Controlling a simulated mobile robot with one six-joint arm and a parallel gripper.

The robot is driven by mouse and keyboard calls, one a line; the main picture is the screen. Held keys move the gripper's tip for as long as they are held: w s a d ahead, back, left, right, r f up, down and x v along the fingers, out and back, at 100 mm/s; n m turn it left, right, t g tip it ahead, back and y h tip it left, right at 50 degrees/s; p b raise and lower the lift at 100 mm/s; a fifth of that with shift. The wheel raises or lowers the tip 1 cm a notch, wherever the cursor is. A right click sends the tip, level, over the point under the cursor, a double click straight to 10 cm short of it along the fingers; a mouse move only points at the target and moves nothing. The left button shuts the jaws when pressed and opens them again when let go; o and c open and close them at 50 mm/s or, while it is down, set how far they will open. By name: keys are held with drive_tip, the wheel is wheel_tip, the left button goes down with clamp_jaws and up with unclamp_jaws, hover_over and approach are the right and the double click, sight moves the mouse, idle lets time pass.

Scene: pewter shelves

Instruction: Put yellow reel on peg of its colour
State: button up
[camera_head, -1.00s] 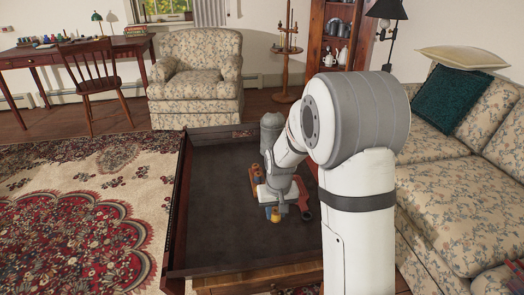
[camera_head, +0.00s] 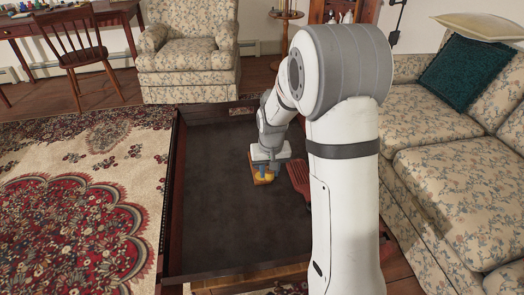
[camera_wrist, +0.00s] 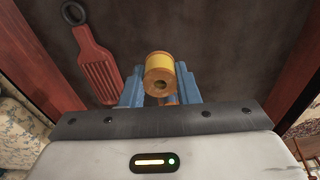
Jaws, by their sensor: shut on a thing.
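The yellow reel (camera_wrist: 159,69) has yellow thread between wooden ends, with a hole in its near end. In the wrist view it sits between the two blue fingers of my gripper (camera_wrist: 160,84), which is shut on it. In the head view my gripper (camera_head: 264,169) is low over the dark tray (camera_head: 220,215), with small yellow and orange parts showing at its tip. I cannot tell the reel's exact height there. No peg can be made out in either view.
A red comb-like thing (camera_head: 299,177) lies on the tray right of my gripper; it shows at left in the wrist view (camera_wrist: 97,62). Raised dark wooden edges surround the tray. A flowered sofa (camera_head: 450,150) stands at right. The tray's left and front parts are clear.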

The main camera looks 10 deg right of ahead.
drive_tip(key=w+f+m+p, duration=0.1)
drive_tip(key=w+m, duration=0.1)
drive_tip(key=w, duration=0.2)
drive_tip(key=w+f+m+p, duration=0.1)
drive_tip(key=w+m, duration=0.1)
drive_tip(key=w, duration=0.2)
drive_tip(key=w+f+m+p, duration=0.1)
drive_tip(key=w+m+p, duration=0.1)
drive_tip(key=w, duration=0.3)
drive_tip(key=shift+f+h, duration=0.35)
drive_tip(key=shift+h, duration=0.05)
drive_tip(key=shift+f, duration=0.1)
drive_tip(key=shift+f, duration=0.1)
drive_tip(key=shift+f+b, duration=1.2)
drive_tip(key=shift+f, duration=0.9)
drive_tip(key=shift+f+b, duration=0.8)
drive_tip(key=shift+f, duration=0.65)
